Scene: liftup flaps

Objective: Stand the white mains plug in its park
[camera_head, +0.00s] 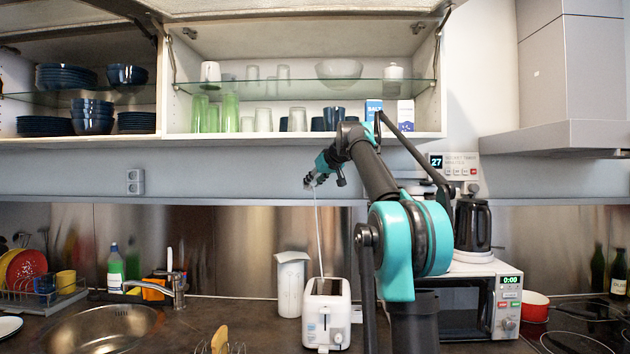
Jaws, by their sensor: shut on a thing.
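My gripper (310,182) is raised in front of the wall, below the open cabinet, and points down and left. It is shut on the white mains plug, which is too small and covered to make out clearly. Its thin white cord (318,235) hangs almost straight down from the gripper to behind the white toaster (326,315) on the counter. The plug is in the air, well above the toaster. I cannot make out the plug's park in this view.
A white canister (291,284) stands left of the toaster, and a microwave (480,300) with a black kettle (472,224) on top stands at the right. A wall socket (135,181) is at the left. Glassware fills the shelf (300,86) above. The sink (105,326) is at left.

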